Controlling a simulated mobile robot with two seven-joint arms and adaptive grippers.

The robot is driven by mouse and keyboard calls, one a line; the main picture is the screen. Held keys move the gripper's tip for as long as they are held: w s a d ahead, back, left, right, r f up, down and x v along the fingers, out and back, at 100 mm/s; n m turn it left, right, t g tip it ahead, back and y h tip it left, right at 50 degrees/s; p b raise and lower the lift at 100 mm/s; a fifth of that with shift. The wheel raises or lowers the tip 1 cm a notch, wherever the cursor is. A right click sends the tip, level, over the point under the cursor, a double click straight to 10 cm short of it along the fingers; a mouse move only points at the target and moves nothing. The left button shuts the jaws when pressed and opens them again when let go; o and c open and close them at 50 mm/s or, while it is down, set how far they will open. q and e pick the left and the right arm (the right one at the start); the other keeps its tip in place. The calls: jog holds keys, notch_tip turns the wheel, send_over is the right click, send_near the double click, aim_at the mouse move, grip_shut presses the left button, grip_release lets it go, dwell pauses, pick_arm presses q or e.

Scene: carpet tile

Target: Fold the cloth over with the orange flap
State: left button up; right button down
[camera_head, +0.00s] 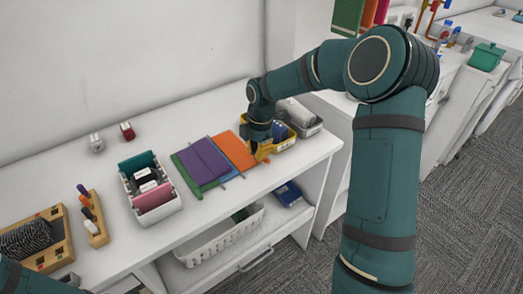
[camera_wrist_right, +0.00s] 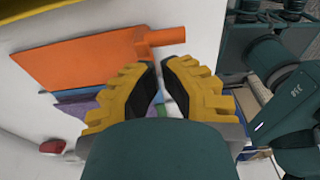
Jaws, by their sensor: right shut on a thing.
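The cloth lies flat on the white counter. It has an orange flap (camera_head: 235,152) at the right, a purple part (camera_head: 205,160) in the middle, a green part (camera_head: 186,172) at the left and blue showing along the edges. The orange flap (camera_wrist_right: 90,55) shows flat in the right wrist view, with a tab (camera_wrist_right: 166,37) at its corner. My right gripper (camera_head: 262,152) is at the right edge of the orange flap, yellow fingers pointing down. It is shut on the orange flap's tab, though the fingers partly hide the contact. My left gripper is out of view.
A yellow bin (camera_head: 284,143) and a grey bin (camera_head: 308,127) stand just right of the cloth. A white basket (camera_head: 157,213) stands to its left, then a pen block (camera_head: 97,232) and a wooden tray (camera_head: 50,258). The counter behind the cloth is clear.

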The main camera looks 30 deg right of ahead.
jog(key=shift+a+r+p, duration=0.3)
jog(key=shift+a+r, duration=0.05)
jog(key=shift+r, duration=0.25)
jog(key=shift+a+r+p, duration=0.25)
jog(key=shift+a+r, duration=0.05)
jog(key=shift+r, duration=0.3)
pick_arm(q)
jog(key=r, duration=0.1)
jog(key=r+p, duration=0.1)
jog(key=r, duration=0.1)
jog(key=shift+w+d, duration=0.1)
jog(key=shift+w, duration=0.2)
pick_arm(e)
notch_tip(320, 180, up, 9)
jog(key=d, duration=0.2)
jog(key=shift+r, duration=0.15)
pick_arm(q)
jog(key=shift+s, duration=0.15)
pick_arm(e)
jog(key=shift+s, duration=0.1)
